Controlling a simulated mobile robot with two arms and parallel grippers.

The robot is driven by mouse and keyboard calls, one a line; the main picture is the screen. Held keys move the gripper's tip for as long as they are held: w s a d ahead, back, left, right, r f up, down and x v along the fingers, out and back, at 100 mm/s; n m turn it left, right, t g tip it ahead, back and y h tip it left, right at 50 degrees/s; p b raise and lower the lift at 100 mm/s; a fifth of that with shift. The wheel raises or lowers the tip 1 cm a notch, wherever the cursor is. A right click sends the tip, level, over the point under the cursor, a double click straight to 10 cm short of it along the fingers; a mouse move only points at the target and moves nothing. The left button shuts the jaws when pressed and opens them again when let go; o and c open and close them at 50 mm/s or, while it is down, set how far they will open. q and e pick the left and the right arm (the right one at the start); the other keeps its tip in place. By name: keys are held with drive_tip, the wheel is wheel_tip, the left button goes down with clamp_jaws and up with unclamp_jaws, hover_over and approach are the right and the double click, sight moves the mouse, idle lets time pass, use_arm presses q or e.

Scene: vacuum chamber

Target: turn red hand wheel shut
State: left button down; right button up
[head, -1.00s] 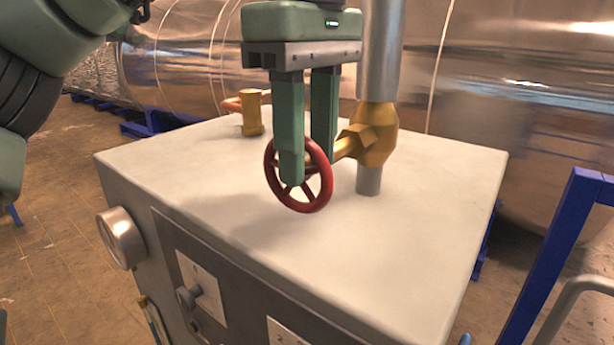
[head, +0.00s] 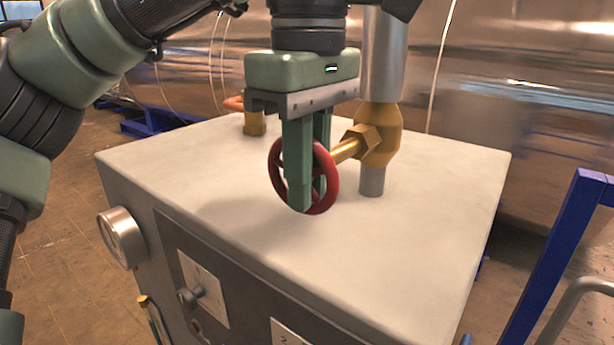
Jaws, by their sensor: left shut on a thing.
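The red hand wheel (head: 331,178) stands upright on the end of a brass valve stem (head: 345,151) above the pale top of a cabinet. The stem runs to a brass valve body (head: 380,135) on a vertical grey pipe. My left gripper (head: 308,195) comes down from above and is shut on the wheel. One green finger is in front of the wheel and the other is mostly hidden behind it. The finger in front hides the wheel's middle. My right gripper is not in view.
The cabinet top (head: 430,235) is mostly clear. A second brass fitting (head: 254,122) stands at its back left. A round gauge (head: 120,238) and a knob (head: 192,298) are on the front. A blue frame (head: 555,255) stands at the right.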

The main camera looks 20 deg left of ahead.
sight(317, 142)
use_arm(q)
drive_tip(key=shift+t+y, duration=0.3)
drive_tip(key=shift+y, duration=0.4)
drive_tip(key=c, duration=1.4)
unclamp_jaws()
drive_tip(key=shift+c, duration=0.2)
drive_tip(key=r, duration=0.5)
drive_tip(key=d+r, duration=0.1)
drive_tip(key=r, duration=0.1)
drive_tip(key=shift+s+d+r, duration=0.1)
drive_tip(key=shift+s+r, duration=0.05)
drive_tip(key=shift+s, duration=0.15)
drive_tip(key=shift+w+r, duration=0.1)
drive_tip(key=shift+r, duration=0.1)
